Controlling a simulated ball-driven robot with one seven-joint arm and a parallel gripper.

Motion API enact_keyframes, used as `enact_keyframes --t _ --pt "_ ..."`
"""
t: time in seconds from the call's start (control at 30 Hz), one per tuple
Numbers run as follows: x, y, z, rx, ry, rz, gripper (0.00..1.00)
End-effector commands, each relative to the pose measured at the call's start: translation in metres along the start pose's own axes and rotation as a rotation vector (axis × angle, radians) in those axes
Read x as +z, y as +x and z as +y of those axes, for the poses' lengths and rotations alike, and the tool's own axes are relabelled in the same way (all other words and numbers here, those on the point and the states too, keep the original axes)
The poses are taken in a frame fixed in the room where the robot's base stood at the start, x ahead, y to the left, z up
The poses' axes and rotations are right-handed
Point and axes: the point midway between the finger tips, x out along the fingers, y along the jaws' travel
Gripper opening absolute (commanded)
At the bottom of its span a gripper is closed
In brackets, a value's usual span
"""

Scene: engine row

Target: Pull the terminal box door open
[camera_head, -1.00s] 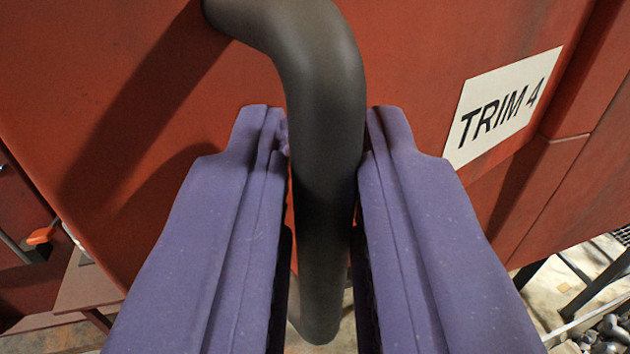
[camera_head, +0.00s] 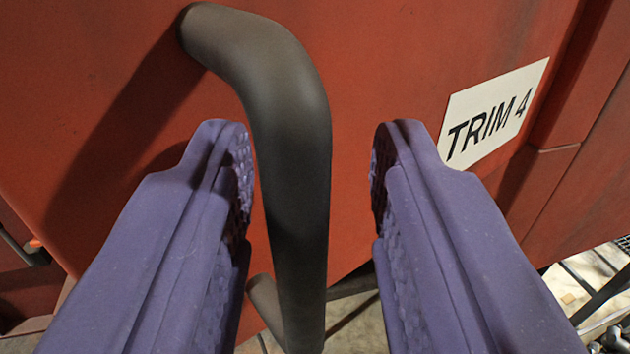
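The terminal box door (camera_head: 400,50) is a red panel that fills most of the view. A dark grey bent bar handle (camera_head: 290,150) stands out from it, fixed at the upper left and running down between my fingers. My gripper (camera_head: 310,165) is open, with one purple finger on each side of the handle. The left finger is close beside the handle; a wider gap shows on the right. I cannot tell whether the left finger touches it. The door's edges are mostly outside the view.
A white label reading "TRIM 4" (camera_head: 490,112) is on the red surface at the right. Dark metal framing and pale floor (camera_head: 575,290) show at the lower right. Other red parts stand at the lower left.

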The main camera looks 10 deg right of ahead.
Motion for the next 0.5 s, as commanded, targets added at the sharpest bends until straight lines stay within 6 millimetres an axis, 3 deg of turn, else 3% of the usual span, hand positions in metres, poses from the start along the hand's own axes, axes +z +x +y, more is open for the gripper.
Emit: enact_keyframes --t 0.17,0.5 --pt "0.000 -0.014 0.000 0.000 0.002 0.002 0.36" --pt "-0.001 -0.069 0.001 0.000 0.003 0.004 0.36"
